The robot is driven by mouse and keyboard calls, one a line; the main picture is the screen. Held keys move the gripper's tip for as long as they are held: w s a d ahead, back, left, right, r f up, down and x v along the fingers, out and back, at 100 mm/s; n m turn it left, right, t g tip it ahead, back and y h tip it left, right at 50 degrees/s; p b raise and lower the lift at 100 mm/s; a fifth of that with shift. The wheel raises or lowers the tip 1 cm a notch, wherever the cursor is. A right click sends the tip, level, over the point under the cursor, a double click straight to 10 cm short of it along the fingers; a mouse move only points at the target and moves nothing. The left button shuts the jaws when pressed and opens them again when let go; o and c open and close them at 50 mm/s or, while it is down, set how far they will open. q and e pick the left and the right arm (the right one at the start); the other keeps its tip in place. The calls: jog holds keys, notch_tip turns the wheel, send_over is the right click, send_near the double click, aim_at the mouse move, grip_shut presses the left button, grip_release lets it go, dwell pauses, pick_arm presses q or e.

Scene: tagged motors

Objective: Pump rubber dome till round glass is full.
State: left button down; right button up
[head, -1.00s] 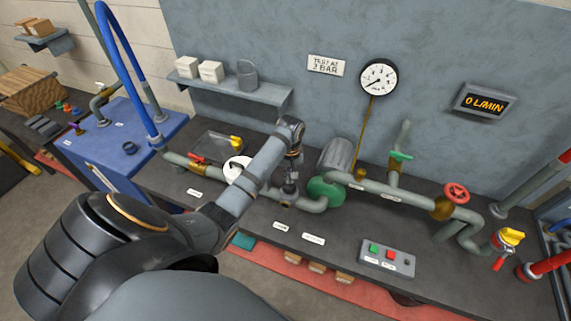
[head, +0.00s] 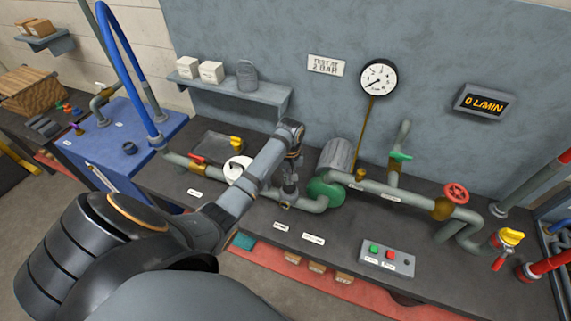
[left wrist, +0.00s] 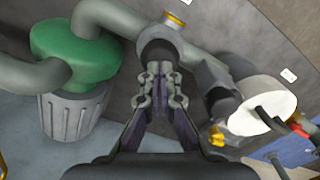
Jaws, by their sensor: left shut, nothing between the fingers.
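My left gripper (head: 288,198) is over the grey pipe run, left of the green pump casing (head: 324,189). In the left wrist view its fingers (left wrist: 159,72) are close together with nothing between them. A dark rounded part, apparently the rubber dome (left wrist: 158,33), is just beyond the fingertips on the pipe. I cannot tell whether they touch it. A small brass ring (left wrist: 178,17) sits beside it; I cannot tell whether it frames the round glass, and no fill level can be read. The right gripper is not in view.
A white round lid (head: 238,168) with a black handle stands left of my gripper. A red handwheel (head: 456,193) and a button box (head: 387,255) are to the right. The gauge (head: 378,78) hangs on the wall; the flow display (head: 483,101) reads 0 L/MIN.

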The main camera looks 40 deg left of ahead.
pick_arm(q)
jog(key=shift+f, duration=1.2)
jog(key=shift+r, duration=1.65)
jog(key=shift+f, duration=0.25)
jog(key=shift+f, duration=1.4)
jog(key=shift+r, duration=1.65)
